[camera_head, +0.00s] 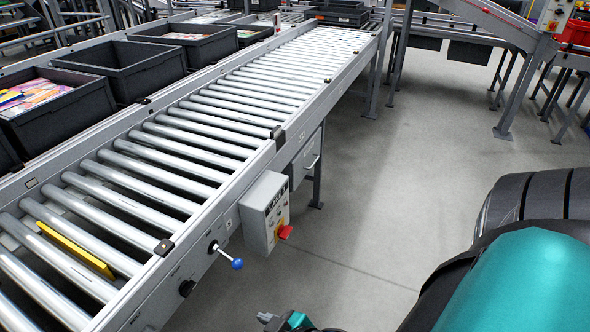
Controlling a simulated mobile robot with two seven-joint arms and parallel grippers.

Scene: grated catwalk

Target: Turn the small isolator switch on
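A grey control box (265,213) with a dark label on top is mounted on the near side of the roller conveyor. On its front is a red rotary handle (285,232) over a yellow plate, with small buttons or lamps above it. The handle appears to stick out sideways to the right; its exact setting is too small to read. A teal and black part of my arm (288,322) shows at the bottom edge, below the box and apart from it. My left gripper is not in view.
A yellow bar (75,250) lies on the rollers. Dark totes (120,68) line the far side. The floor (400,160) to the right is clear.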

